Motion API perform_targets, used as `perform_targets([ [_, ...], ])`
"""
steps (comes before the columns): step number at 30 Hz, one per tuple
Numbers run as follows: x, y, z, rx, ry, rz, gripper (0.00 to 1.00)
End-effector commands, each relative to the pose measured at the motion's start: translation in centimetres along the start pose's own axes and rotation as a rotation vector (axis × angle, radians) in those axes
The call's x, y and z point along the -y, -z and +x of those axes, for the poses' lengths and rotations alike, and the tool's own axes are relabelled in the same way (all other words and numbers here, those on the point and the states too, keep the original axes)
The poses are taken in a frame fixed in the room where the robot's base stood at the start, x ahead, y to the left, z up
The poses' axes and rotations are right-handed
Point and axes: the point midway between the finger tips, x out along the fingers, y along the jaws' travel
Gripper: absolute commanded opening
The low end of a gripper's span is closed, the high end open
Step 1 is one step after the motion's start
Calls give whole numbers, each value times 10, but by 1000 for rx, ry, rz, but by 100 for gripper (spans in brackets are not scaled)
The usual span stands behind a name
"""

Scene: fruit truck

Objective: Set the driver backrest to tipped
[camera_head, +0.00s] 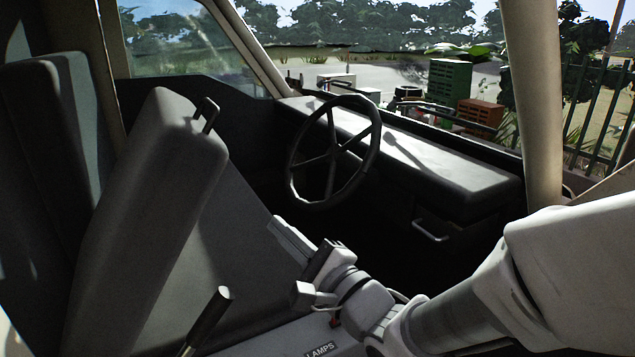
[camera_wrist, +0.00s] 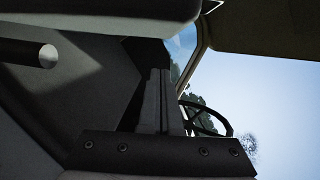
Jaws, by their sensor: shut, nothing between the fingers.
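The driver backrest (camera_head: 150,215) is a grey padded slab at the left of the head view. It is tilted, its top leaning right toward the steering wheel (camera_head: 312,200), with a dark handle (camera_head: 208,114) at its top corner. My gripper (camera_head: 275,226) is right of the backrest and below the wheel, apart from the backrest. Its fingers (camera_wrist: 160,78) are shut and empty in the wrist view. A dark lever (camera_head: 208,320) stands in the foreground, left of my gripper. A round-ended bar (camera_wrist: 45,54) shows at the wrist view's upper left; I cannot tell which part it is.
Another upright grey padded back (camera_head: 50,120) stands behind the tilted one. The dashboard (camera_head: 440,165) and a door pillar (camera_head: 532,100) bound the right side. A panel marked LAMPS (camera_head: 321,350) lies below my arm. Crates (camera_head: 450,82) stand outside.

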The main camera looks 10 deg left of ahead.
Motion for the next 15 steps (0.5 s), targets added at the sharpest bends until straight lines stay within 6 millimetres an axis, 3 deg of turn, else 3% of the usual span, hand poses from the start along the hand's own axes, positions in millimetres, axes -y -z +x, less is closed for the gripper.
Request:
perform_targets([
  [15, 8, -2, 17, 3, 2, 6, 0],
])
